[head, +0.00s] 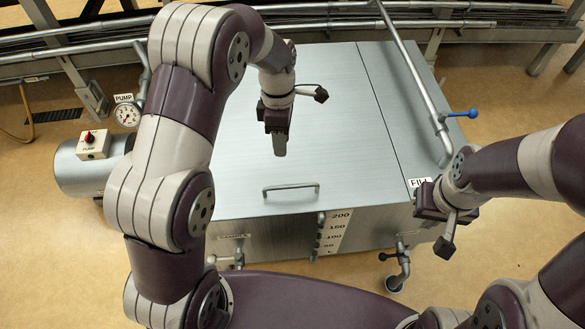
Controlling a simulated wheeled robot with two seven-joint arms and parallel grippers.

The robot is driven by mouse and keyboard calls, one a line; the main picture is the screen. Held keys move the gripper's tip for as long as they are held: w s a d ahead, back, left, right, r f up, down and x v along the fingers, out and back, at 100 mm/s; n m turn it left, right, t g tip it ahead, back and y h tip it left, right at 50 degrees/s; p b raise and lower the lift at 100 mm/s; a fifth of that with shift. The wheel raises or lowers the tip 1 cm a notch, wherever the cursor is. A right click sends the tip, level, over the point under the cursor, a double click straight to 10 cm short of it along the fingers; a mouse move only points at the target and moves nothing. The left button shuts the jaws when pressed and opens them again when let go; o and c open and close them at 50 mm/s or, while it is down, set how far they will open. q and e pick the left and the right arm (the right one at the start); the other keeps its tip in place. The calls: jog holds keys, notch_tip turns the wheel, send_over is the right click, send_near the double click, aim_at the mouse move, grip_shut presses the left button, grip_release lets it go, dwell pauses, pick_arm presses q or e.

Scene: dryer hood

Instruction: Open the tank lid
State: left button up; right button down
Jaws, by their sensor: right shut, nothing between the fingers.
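The tank lid (330,120) is a flat brushed-metal panel on top of the metal tank (265,235). It lies flat, with a seam along its right side. A thin bar handle (291,187) stands near its front edge, with nothing on it. My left gripper (279,150) points down over the lid, behind the handle and apart from it. Its fingers show as one narrow grey piece, so its opening is unclear. My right gripper (425,207) is shut and empty at the tank's front right corner, by the FILL label (418,183), which it partly hides.
A fill pipe (412,70) with a blue-handled valve (462,114) runs along the right. A pump (90,170) with a red-knob switch box (93,145) and a gauge (127,115) stand at the left. Valves (398,265) and a level scale (336,232) are on the front.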

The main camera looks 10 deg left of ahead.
aim_at(284, 186)
pick_arm(q)
jog(key=s+f+b, duration=0.1)
jog(key=f, duration=0.3)
jog(key=s+f+n+b, duration=0.1)
jog(key=f+b, duration=0.1)
jog(key=f, duration=0.2)
jog(key=s+d+f+n+b, duration=0.1)
jog(key=f+b, duration=0.1)
jog(key=f, duration=0.2)
jog(key=shift+s, duration=0.25)
grip_shut()
jog(key=shift+r, duration=0.15)
